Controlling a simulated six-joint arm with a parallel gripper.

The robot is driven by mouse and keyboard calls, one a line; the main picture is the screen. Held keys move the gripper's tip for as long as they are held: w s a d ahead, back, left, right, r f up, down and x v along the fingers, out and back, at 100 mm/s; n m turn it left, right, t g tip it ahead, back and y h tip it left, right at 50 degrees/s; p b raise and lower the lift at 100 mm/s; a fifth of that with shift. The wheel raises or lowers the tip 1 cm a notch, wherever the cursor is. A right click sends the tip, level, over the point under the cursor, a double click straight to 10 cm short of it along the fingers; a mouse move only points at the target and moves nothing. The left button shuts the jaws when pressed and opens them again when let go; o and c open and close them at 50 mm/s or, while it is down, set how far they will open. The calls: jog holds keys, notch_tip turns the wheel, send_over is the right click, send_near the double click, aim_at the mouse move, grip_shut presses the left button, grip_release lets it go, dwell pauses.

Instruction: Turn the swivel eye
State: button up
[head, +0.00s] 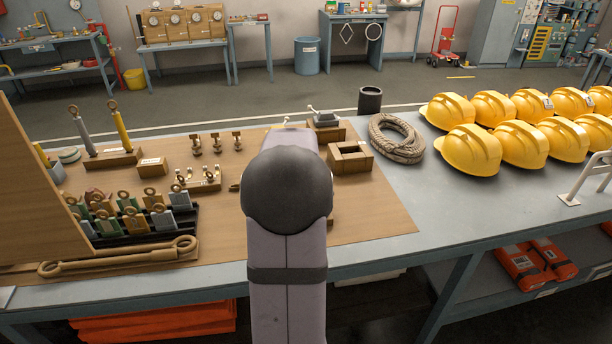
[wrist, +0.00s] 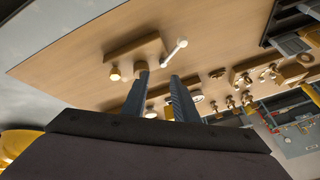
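My gripper (wrist: 160,75) shows in the wrist view with two grey fingers apart; nothing shows held between them. In the head view my own arm hides it. Past the fingertips lies a wooden block (wrist: 130,47), with a pale, ball-ended lever (wrist: 175,48) beside it. Small brass eye pieces (wrist: 247,98) stand right of the fingers. In the head view several brass eyes on short posts (head: 215,140) stand left of my arm, behind a wooden rack of brass pieces (head: 198,179). I cannot tell which piece is the swivel eye.
A slotted wooden block (head: 350,160), a coiled rope (head: 397,138) and a dark cup (head: 370,100) stand right of my arm. Yellow helmets (head: 468,150) fill the right side.

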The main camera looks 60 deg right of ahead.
jog(key=shift+w+d+f+m+h+b, duration=0.15)
jog(key=shift+d+f+m+h, duration=0.65)
jog(key=shift+m, duration=4.75)
jog(key=shift+s+d+f+m+h+b, duration=0.2)
jog(key=shift+d+f+m, duration=1.1)
jog(key=shift+m, duration=4.2)
jog(key=shift+w+d+f+m+h+b, duration=0.2)
jog(key=shift+d+f+m+h, duration=0.85)
jog(key=shift+m, duration=4.5)
jog(key=shift+w+d+f+y, duration=0.1)
jog(key=shift+w+d+y, duration=0.15)
jog(key=shift+d, duration=0.35)
jog(key=shift+w+d+y, duration=0.1)
jog(key=shift+w+d, duration=0.1)
jog(key=shift+d, duration=0.4)
grip_shut()
